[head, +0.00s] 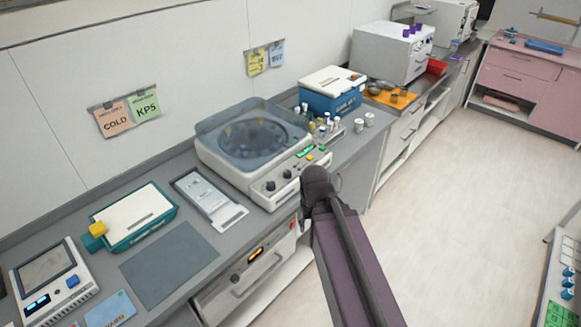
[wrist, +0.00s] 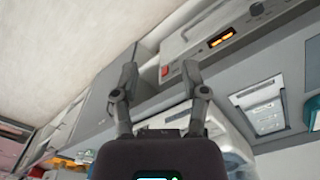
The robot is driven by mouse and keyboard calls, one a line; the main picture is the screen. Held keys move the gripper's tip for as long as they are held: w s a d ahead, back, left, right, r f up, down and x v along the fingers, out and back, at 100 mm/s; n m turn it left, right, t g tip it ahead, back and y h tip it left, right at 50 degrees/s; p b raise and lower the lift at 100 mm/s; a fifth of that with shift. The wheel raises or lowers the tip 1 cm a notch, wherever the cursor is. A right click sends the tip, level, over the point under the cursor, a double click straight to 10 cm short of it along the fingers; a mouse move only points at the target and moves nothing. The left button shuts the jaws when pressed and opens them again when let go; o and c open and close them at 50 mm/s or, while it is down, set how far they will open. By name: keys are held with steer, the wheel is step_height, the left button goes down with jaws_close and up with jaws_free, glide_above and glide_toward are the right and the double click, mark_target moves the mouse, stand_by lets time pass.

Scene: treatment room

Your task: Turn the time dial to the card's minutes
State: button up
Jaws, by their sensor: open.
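A white centrifuge (head: 235,165) with a clear lid stands on the counter. Its front has two dark knobs, a left one (head: 270,186) and a right one (head: 288,174), beside small green displays. I cannot read which is the time dial. Paper cards hang on the wall: an orange one reading COLD (head: 116,124), a green one reading KP5 (head: 146,107), and a yellow and a blue one whose text is too small to read. My gripper (wrist: 160,75) is open and empty in the wrist view. In the head view my arm ends in front of the centrifuge; its fingers are hidden.
Below the counter is an appliance with an orange display (head: 256,254), a black knob and a handle; it shows upside down in the wrist view. Small bottles (head: 325,128) and a blue box (head: 333,94) stand right of the centrifuge. A flat tray (head: 193,189) lies left. The floor is clear.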

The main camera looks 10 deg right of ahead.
steer(key=shift+a, duration=0.25)
steer(key=o, duration=0.3)
steer(key=shift+w+a+r, duration=0.1)
steer(key=shift+w, duration=0.1)
steer(key=shift+o, duration=0.2)
step_height(320, 180, up, 10)
steer(key=n+p, duration=1)
glide_above(287, 172)
steer(key=shift+w+f, duration=0.1)
steer(key=shift+f, duration=0.1)
steer(key=shift+f+b, duration=0.15)
steer(key=shift+b, duration=0.15)
step_height(287, 172, down, 14)
steer(key=b, duration=1.3)
steer(key=shift+r, duration=0.25)
jaws_close()
